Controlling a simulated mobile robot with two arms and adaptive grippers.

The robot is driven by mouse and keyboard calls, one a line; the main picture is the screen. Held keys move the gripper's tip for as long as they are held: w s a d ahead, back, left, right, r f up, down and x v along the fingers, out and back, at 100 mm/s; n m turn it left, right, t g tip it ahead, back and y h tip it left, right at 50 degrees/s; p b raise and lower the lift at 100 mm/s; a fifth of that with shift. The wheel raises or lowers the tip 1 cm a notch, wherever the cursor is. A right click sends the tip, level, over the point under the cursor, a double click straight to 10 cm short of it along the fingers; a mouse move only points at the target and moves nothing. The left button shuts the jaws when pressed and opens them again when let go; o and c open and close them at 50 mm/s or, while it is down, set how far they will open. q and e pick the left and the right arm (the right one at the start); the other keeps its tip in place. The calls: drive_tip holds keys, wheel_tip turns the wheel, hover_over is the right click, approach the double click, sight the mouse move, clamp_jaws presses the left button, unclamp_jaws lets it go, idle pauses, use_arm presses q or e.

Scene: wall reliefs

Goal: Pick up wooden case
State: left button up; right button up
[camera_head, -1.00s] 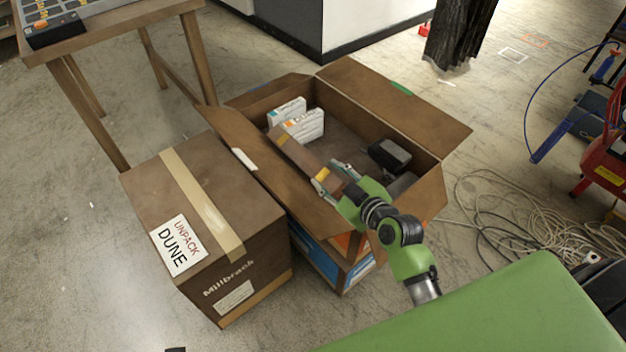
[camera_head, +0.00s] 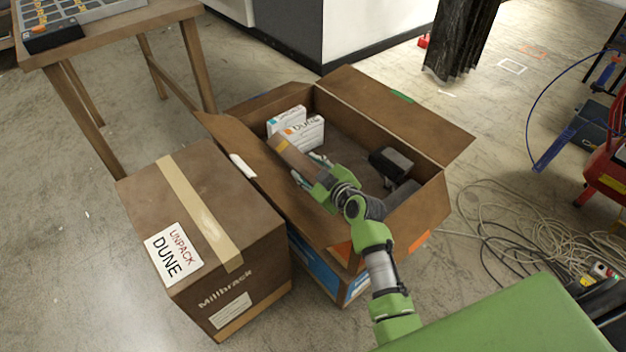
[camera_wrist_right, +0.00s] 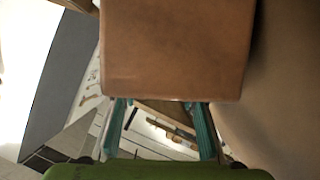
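The wooden case (camera_head: 291,153) is a long brown block with an orange patch near its far end. It leans at a slant inside the open cardboard box (camera_head: 430,194), by the box's left wall. My right gripper (camera_head: 309,170) is at the case's near end, its fingers on either side of it. In the right wrist view the case (camera_wrist_right: 178,50) fills the top and middle and hides the fingertips. The teal fingers of my right gripper (camera_wrist_right: 160,125) stand apart there; I see no clear grip on the case. My left gripper is not in view.
White cartons (camera_head: 307,133) stand at the box's far left corner. A dark block (camera_head: 391,162) lies at its right. A taped box (camera_head: 160,190) stands close on the left, and a table (camera_head: 110,30) behind it. Cables (camera_head: 510,225) lie on the floor at right.

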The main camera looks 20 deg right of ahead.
drive_tip(key=x, duration=0.2)
drive_tip(key=shift+w+f, duration=0.15)
drive_tip(key=shift+w, duration=0.05)
clamp_jaws()
drive_tip(key=shift+w+r, duration=0.1)
drive_tip(key=shift+r, duration=0.15)
drive_tip(key=shift+r, duration=0.15)
